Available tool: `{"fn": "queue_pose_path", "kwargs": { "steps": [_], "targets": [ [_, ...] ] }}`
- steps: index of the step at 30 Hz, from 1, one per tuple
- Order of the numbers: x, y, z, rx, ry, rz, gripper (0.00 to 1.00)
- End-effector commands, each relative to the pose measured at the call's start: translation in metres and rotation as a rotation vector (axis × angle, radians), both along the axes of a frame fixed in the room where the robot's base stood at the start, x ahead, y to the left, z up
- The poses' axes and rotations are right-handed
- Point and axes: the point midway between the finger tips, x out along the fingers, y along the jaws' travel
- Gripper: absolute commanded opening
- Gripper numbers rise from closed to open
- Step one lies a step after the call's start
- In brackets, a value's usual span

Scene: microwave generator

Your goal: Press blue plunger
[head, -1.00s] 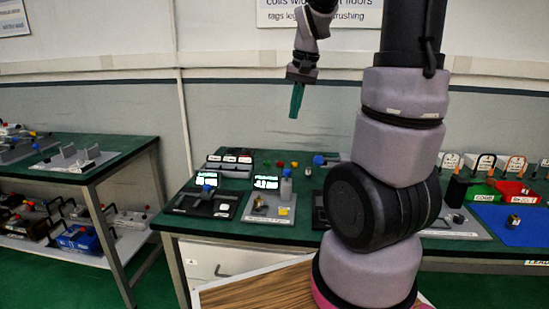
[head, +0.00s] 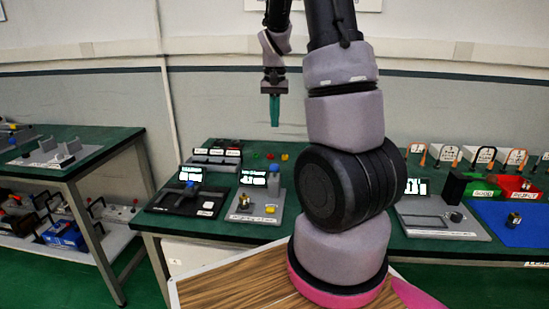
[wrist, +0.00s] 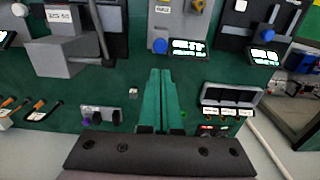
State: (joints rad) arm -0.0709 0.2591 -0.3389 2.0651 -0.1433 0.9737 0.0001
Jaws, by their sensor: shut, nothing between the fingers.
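My gripper (head: 274,124) has green fingers pressed together, pointing down, in the air above the back of the table. In the wrist view its fingers (wrist: 161,72) are shut with nothing between them. I cannot tell which blue part is the plunger.
A three-part tray (head: 215,157) sits at the table's back left. A grey gauge device (head: 440,215), a green bin, a red bin (head: 517,187) and a blue mat (head: 515,222) are on the right. A second table (head: 60,160) stands at left. My arm hides the table's middle.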

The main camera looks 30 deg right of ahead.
Motion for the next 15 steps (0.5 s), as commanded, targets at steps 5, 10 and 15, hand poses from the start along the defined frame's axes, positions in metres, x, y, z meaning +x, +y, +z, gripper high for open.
{"fn": "queue_pose_path", "kwargs": {
  "steps": [5,10,15],
  "targets": [
    [-0.001,0.0,-0.026,0.0,0.006,-0.001,0.0],
    [-0.001,0.0,-0.064,0.0,0.007,0.0,0.0],
    [-0.001,0.0,-0.098,0.0,0.006,-0.001,0.0]
  ]
}}
